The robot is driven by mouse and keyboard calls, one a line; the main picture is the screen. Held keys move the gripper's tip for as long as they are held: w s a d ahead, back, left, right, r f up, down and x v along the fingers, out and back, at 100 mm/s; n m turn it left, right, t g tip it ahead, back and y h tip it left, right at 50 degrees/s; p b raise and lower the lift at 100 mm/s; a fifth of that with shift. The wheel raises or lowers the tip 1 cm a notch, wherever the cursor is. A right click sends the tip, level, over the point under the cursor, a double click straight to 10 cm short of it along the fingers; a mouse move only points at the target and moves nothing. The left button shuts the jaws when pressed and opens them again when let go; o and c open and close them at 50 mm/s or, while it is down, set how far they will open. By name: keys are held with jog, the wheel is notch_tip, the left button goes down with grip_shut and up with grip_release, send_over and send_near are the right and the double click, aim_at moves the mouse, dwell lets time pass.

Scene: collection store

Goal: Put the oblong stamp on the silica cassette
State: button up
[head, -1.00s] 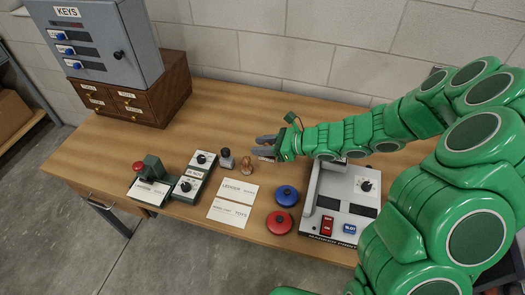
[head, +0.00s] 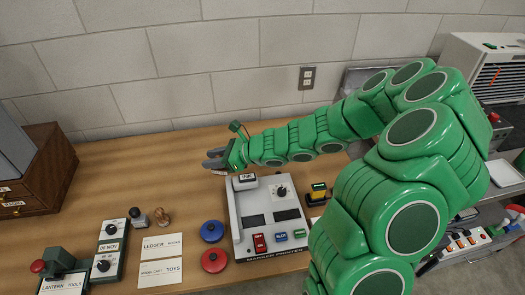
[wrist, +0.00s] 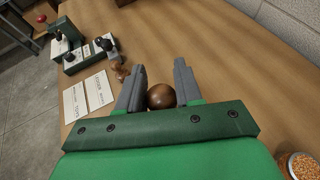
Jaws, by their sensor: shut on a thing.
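My gripper (head: 212,160) is over the wooden desk, behind the label printer's left end. In the wrist view its grey fingers (wrist: 160,90) are on either side of a round brown wooden knob (wrist: 161,96), the handle of what is probably the oblong stamp; its base is hidden. A little pale wood shows under the fingers in the head view (head: 217,172). A round container of orange beads (wrist: 303,165), possibly the silica cassette, is cut off at the lower right of the wrist view. I cannot make it out in the head view.
A black stamp (head: 139,217) and a wooden stamp (head: 162,217) stand behind two paper cards (head: 160,258). Blue (head: 211,231) and red (head: 214,261) round pads lie beside the label printer (head: 270,220). A wooden drawer cabinet (head: 35,170) stands left. The desk's back left is clear.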

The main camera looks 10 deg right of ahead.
jog(key=w+d+r+m+t+h, duration=0.1)
jog(key=d+r+m+t+h, duration=0.1)
jog(key=d, duration=0.6)
jog(key=w+d+r+m+t+h, duration=0.1)
jog(key=w+d+r+m+t, duration=0.15)
jog(key=d, duration=0.65)
jog(key=shift+w+a+f, duration=0.1)
jog(key=shift+w+f, duration=1.6)
jog(key=shift+w, duration=0.5)
jog(key=shift+w+f, duration=1.7)
jog(key=shift+w, duration=0.45)
jog(key=shift+w+a+f, duration=0.1)
jog(key=shift+w+f, duration=1.6)
jog(key=shift+w, duration=0.5)
jog(key=shift+d+f, duration=0.1)
jog(key=shift+f, duration=1.15)
jog(key=shift+f, duration=0.15)
jog(key=o, duration=1)
